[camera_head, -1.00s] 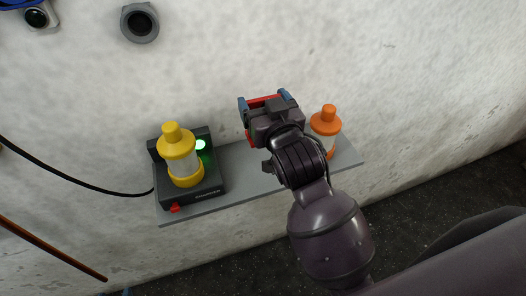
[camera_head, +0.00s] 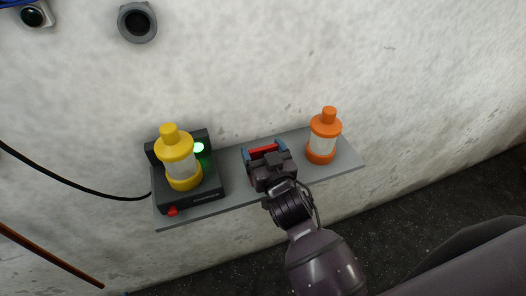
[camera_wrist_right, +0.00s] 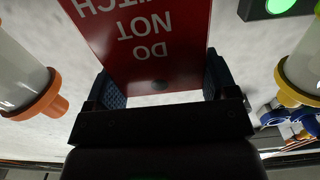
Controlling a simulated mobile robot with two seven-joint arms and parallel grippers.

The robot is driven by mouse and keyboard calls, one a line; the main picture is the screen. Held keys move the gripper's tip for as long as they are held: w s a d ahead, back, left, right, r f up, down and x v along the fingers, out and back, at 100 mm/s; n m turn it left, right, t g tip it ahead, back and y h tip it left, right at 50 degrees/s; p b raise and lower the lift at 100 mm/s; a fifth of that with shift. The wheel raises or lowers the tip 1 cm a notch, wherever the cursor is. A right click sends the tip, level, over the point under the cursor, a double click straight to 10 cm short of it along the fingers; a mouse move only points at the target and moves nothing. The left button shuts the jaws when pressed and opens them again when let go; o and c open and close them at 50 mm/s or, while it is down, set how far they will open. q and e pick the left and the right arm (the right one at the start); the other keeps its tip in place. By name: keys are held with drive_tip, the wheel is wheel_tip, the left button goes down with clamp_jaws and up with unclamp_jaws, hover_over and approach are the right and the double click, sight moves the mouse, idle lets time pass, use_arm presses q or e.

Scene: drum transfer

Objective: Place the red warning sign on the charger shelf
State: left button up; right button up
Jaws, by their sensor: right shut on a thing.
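The red warning sign (camera_wrist_right: 150,40) with white lettering is between the fingers of my right gripper (camera_wrist_right: 160,88), which is shut on it. In the head view only a red strip of the sign (camera_head: 264,150) shows between the blue fingertips of my right gripper (camera_head: 265,152); the gripper hides the rest. The gripper is over the middle of the grey charger shelf (camera_head: 235,196), between the charger and the orange lantern. I cannot tell whether the sign touches the shelf. My left gripper is not in view.
A black charger (camera_head: 207,190) with a green light holds a yellow lantern (camera_head: 176,160) on the shelf's left part. An orange lantern (camera_head: 323,138) stands on the right part. A black cable (camera_head: 75,184) runs in from the left. The wall is close behind.

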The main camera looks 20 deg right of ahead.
drive_tip(key=shift+f, duration=0.15)
drive_tip(key=o, duration=1.1)
drive_tip(key=shift+r, duration=0.2)
drive_tip(key=shift+s+f, duration=0.15)
drive_tip(key=shift+s, duration=0.1)
drive_tip(key=s+b, duration=0.1)
drive_tip(key=s, duration=1.1)
drive_tip(key=s+d+f+g, duration=0.2)
drive_tip(key=d+f, duration=0.2)
drive_tip(key=f, duration=0.2)
drive_tip(key=s+d+f+g, duration=0.1)
drive_tip(key=d+f+g, duration=0.1)
drive_tip(key=d+f, duration=0.2)
drive_tip(key=s+d+f+g, duration=0.2)
drive_tip(key=d+f, duration=0.3)
drive_tip(key=f, duration=0.4)
drive_tip(key=shift+s+f+n+h, duration=0.3)
drive_tip(key=shift+s+h, duration=0.05)
drive_tip(key=shift+h, duration=0.05)
